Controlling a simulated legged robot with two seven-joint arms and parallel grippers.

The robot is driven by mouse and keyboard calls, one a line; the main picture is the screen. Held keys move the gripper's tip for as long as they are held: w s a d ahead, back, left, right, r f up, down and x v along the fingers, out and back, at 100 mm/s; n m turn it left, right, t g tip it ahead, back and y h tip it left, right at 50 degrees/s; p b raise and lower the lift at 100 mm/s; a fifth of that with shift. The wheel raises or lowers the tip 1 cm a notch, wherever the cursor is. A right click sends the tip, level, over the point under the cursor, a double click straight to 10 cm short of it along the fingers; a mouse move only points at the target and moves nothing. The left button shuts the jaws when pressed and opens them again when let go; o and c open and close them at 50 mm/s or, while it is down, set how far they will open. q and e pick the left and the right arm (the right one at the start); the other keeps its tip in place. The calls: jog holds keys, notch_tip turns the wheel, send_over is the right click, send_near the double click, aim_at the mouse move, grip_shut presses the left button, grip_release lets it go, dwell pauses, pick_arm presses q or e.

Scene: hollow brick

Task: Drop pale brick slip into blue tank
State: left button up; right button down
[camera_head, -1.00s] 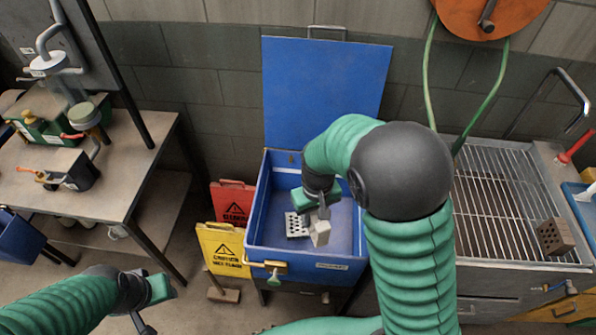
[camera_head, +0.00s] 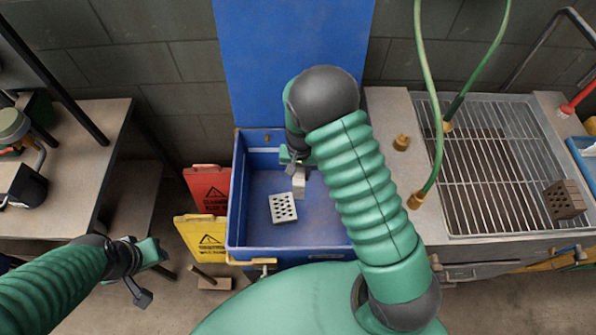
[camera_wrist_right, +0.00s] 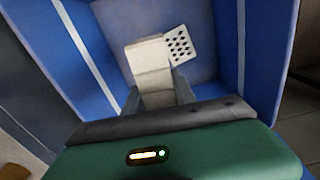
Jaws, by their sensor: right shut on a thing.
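The blue tank (camera_head: 240,215) stands in the middle with its blue lid raised behind it. My right gripper (camera_head: 298,171) is inside the tank's outline, shut on the pale brick slip (camera_head: 299,187). The slip also shows between the fingers in the right wrist view (camera_wrist_right: 150,72). A pale perforated brick (camera_head: 283,208) lies on the tank floor just beside it, and it also shows in the right wrist view (camera_wrist_right: 179,45). I cannot tell whether the slip touches the floor. My left gripper (camera_head: 145,280) is low at the left, away from the tank; its jaw gap is unclear.
Red (camera_head: 207,187) and yellow (camera_head: 203,240) caution signs stand left of the tank. A workbench (camera_head: 85,190) is further left. At right is a metal grate (camera_head: 480,170) with a brown perforated brick (camera_head: 564,199) on it. A green hose (camera_head: 436,130) hangs above the counter.

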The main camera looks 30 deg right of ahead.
notch_tip(320, 180, down, 2)
jog(key=shift+d+b, duration=0.15)
jog(key=shift+b, duration=0.2)
jog(key=shift+w+d+f, duration=0.15)
jog(key=shift+w+f, duration=0.05)
jog(key=shift+f, duration=0.1)
jog(key=shift+w+d+f, duration=0.15)
jog(key=shift+w+d, duration=0.1)
jog(key=c, duration=1.5)
grip_release()
jog(key=o, duration=0.5)
jog(key=shift+s+a+r, duration=0.2)
jog(key=shift+s+r, duration=0.05)
jog(key=shift+o, duration=0.3)
jog(key=shift+a, duration=0.15)
jog(key=shift+w, duration=0.1)
notch_tip(320, 180, up, 17)
jog(key=shift+f, duration=0.15)
